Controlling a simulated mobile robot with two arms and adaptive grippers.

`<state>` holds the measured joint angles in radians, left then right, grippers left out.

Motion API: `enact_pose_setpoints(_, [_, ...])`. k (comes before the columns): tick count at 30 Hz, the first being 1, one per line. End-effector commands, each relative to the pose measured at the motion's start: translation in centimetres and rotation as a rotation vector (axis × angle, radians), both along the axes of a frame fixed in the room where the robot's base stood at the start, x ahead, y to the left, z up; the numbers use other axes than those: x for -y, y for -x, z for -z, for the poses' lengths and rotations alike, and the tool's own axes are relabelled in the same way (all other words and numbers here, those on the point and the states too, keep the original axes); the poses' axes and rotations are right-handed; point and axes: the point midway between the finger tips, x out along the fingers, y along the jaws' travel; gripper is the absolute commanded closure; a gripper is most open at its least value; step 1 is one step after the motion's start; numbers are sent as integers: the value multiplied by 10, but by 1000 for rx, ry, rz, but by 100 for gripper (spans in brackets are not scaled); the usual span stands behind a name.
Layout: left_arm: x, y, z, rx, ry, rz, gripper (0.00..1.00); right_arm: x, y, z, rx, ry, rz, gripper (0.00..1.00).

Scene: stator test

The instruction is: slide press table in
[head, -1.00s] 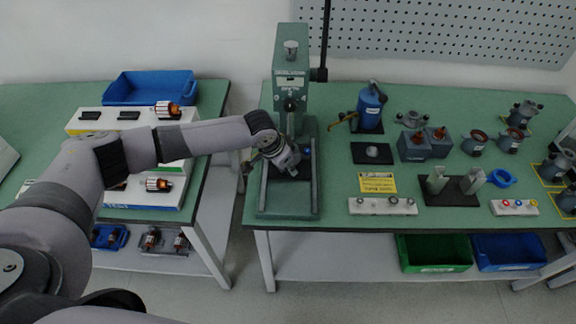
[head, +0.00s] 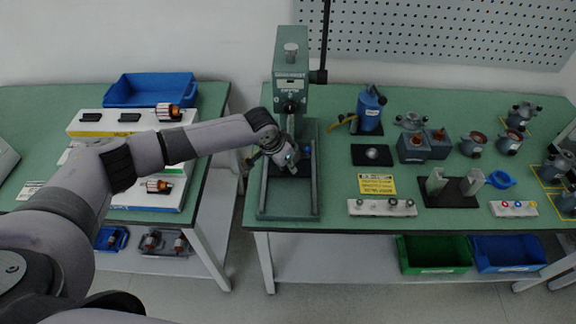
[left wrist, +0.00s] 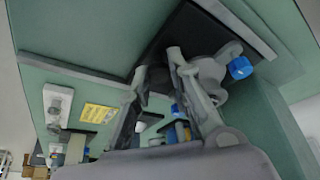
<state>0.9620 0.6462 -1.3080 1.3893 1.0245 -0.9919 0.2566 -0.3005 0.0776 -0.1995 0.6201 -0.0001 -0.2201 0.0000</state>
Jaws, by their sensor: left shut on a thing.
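The green press (head: 291,75) stands at the left end of the right-hand bench. Its press table (head: 291,192) is a dark plate between the side rails of the base, and a dark plate also shows in the left wrist view (left wrist: 188,28). My left gripper (head: 284,158) is low over the base, below the press head. The exact grip is partly hidden by the fingers. A blue knob (left wrist: 240,68) shows beside them. My right gripper is not in view.
Several motor parts stand farther right. A gap separates this bench from the left bench (head: 40,110).

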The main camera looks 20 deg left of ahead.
Motion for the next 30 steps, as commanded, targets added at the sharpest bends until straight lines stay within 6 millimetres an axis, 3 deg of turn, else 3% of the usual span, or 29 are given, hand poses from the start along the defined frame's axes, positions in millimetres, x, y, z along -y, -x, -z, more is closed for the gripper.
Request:
enact_pose_setpoints(2, [-2,-4,-3,11,-1,-2,100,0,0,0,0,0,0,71])
enact_pose_setpoints(3, [-2,-4,-4,12,-1,-3,79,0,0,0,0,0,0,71])
enact_pose_setpoints(6, [-2,-4,-3,11,-1,-3,73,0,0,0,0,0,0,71])
enact_pose_setpoints(17, [-3,0,-10,8,0,-2,72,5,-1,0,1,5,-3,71])
enact_pose_setpoints(30, [-19,28,-90,12,0,-1,72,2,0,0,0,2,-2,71])
